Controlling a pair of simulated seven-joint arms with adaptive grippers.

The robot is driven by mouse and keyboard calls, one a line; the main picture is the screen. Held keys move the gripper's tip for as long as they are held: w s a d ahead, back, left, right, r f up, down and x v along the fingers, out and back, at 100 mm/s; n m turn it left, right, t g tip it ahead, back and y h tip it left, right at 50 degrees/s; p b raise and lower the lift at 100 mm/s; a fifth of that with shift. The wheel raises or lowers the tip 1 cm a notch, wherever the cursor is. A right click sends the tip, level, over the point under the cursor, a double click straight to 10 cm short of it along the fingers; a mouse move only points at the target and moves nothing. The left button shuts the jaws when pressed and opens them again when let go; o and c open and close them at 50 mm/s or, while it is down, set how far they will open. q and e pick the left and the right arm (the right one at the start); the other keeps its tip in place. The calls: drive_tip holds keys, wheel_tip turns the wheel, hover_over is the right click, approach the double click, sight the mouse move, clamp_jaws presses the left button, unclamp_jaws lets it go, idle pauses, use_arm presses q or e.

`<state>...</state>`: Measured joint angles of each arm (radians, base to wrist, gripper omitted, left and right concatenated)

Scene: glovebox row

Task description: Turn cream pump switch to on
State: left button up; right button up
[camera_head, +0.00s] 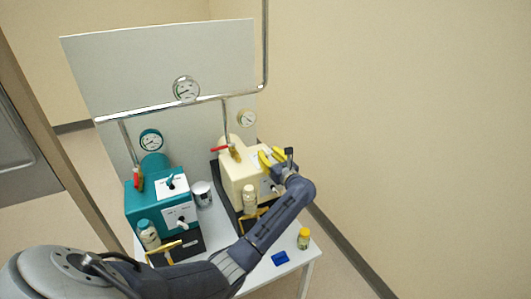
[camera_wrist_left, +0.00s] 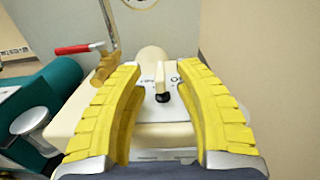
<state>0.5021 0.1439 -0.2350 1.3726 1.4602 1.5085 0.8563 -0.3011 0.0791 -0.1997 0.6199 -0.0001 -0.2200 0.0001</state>
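The cream pump (camera_head: 236,187) stands at the right of the white table, and its cream body (camera_wrist_left: 70,122) fills much of the left wrist view. Its switch (camera_wrist_left: 161,82) is a small grey lever with a black end, on a white label on the top face. My left gripper (camera_head: 271,157) is over the pump's top and hides the switch in the head view. In the left wrist view my left gripper (camera_wrist_left: 160,68) is open, its yellow fingers on either side of the switch and apart from it. Small label marks are too blurred to read. My right gripper is not in view.
A teal pump (camera_head: 148,205) with its own switch (camera_head: 171,183) stands to the left. A red-handled valve (camera_head: 221,148) and pipe rise behind the cream pump. A bottle (camera_head: 249,198), a metal can (camera_head: 202,193), a yellow-capped jar (camera_head: 303,238) and a blue block (camera_head: 280,258) are nearby.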

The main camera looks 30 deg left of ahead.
use_arm(q)
drive_tip(key=shift+x, duration=1.1)
drive_tip(key=shift+o, duration=0.2)
clamp_jaws()
